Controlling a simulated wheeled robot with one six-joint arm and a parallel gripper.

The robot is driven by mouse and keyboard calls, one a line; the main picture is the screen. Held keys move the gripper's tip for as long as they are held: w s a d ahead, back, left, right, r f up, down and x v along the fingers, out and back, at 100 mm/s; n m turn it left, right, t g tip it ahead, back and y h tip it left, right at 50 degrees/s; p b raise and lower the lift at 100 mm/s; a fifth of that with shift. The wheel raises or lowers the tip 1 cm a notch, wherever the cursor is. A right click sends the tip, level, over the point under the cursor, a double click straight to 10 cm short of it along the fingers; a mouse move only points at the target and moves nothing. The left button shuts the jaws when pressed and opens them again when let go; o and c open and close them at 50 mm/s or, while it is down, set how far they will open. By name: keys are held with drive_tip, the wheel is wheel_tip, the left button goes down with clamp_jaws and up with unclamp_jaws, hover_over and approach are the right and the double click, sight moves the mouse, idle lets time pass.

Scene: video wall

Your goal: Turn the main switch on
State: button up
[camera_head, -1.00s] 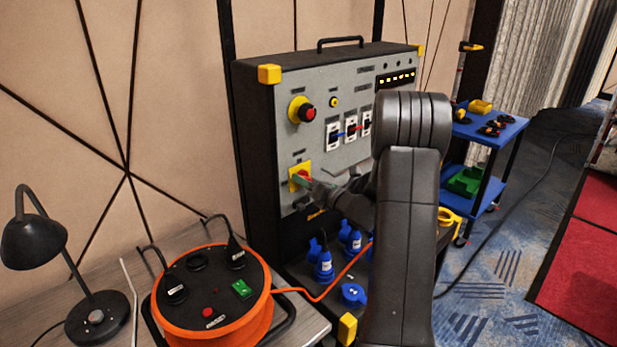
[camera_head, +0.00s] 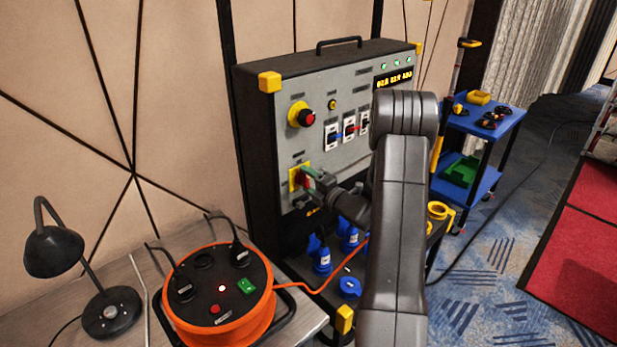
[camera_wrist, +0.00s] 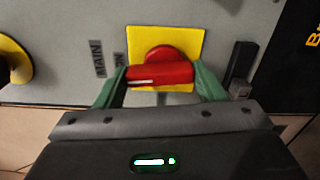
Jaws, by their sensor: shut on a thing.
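The main switch (camera_head: 295,181) is a red rotary handle on a yellow square plate on the grey panel. In the wrist view its red handle (camera_wrist: 168,74) lies along the line from the MAIN label (camera_wrist: 97,58) across the plate, toward a small mark partly readable as "N". My gripper (camera_wrist: 155,82) has its green fingers at both ends of the handle and is shut on it. In the head view my gripper (camera_head: 312,179) reaches the switch from the right, and my arm hides the panel's lower right part.
Above the switch is a red knob on a yellow base (camera_head: 301,114). The panel's display (camera_head: 394,80) shows amber digits under lit green lamps. An orange cable reel (camera_head: 222,295) and a black lamp (camera_head: 70,265) stand at lower left. A blue cart (camera_head: 489,122) stands at right.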

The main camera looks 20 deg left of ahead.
drive_tip(key=shift+m+p, duration=0.3)
drive_tip(key=shift+m, duration=0.6)
drive_tip(key=o, duration=1)
drive_tip(key=shift+d, duration=0.1)
drive_tip(key=b+v, duration=0.2)
drive_tip(key=v, duration=1.1)
drive_tip(key=shift+s+d+f+b, duration=0.1)
drive_tip(key=shift+s+d+b, duration=0.05)
drive_tip(key=shift+d+b, duration=0.2)
